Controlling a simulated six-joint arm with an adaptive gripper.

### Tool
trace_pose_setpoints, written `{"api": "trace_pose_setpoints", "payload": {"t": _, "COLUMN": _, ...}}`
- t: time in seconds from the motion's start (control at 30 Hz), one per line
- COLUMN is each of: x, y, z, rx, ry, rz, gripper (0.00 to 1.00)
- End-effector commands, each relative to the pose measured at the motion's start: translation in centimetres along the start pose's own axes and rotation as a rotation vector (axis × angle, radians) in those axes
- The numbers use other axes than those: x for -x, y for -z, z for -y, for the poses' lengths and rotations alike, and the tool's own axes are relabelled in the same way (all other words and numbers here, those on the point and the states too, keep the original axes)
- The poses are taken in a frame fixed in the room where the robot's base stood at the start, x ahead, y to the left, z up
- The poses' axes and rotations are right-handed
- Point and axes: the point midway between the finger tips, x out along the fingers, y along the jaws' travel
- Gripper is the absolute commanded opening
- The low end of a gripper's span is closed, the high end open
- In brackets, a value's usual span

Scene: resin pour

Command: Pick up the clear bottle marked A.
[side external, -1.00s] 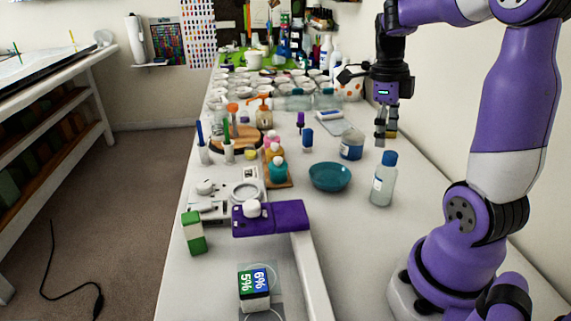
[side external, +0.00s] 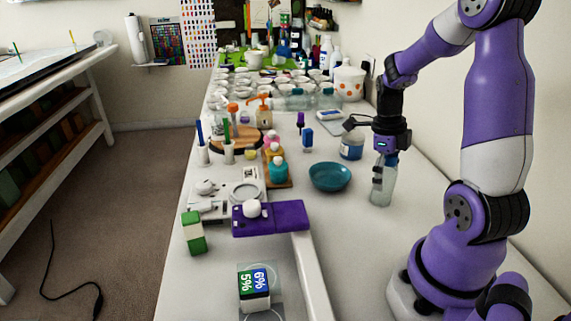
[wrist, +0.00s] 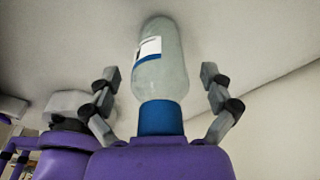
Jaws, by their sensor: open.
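The clear bottle (side external: 382,188) stands upright on the white table in the side view. Its blue cap is hidden there behind my gripper. In the wrist view the bottle (wrist: 160,70) shows its blue cap (wrist: 160,118) toward my palm and part of a white label with a blue band. The letter on the label cannot be read. My gripper (side external: 382,168) points down over the top of the bottle. Its fingers are open (wrist: 160,88), one on each side of the bottle, with a visible gap on both sides in the wrist view.
A teal bowl (side external: 330,177) sits left of the bottle. A blue-labelled jar (side external: 352,146) stands behind it, near a white scale-like device (side external: 330,117). A purple-topped stand (side external: 290,213) is at the front left. The table right in front of the bottle is clear.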

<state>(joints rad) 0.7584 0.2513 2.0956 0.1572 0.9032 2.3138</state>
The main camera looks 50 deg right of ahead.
Motion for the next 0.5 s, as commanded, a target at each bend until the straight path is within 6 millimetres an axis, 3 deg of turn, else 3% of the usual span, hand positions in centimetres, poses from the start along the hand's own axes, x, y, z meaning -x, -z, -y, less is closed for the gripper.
{"api": "trace_pose_setpoints", "payload": {"t": 0.07, "x": 0.03, "y": -0.01, "z": 0.01, "rx": 0.0, "ry": 0.0, "rz": 0.0, "gripper": 0.94}}
{"api": "trace_pose_setpoints", "payload": {"t": 0.2, "x": 0.05, "y": -0.01, "z": 0.01, "rx": 0.0, "ry": 0.001, "rz": 0.0, "gripper": 0.24}}
{"api": "trace_pose_setpoints", "payload": {"t": 0.23, "x": 0.05, "y": -0.01, "z": 0.01, "rx": 0.0, "ry": 0.001, "rz": 0.0, "gripper": 0.09}}
{"api": "trace_pose_setpoints", "payload": {"t": 0.27, "x": 0.05, "y": 0.0, "z": 0.0, "rx": 0.0, "ry": 0.0, "rz": 0.0, "gripper": 0.03}}
{"api": "trace_pose_setpoints", "payload": {"t": 0.5, "x": 0.05, "y": 0.01, "z": -0.01, "rx": 0.0, "ry": 0.0, "rz": -0.001, "gripper": 0.02}}
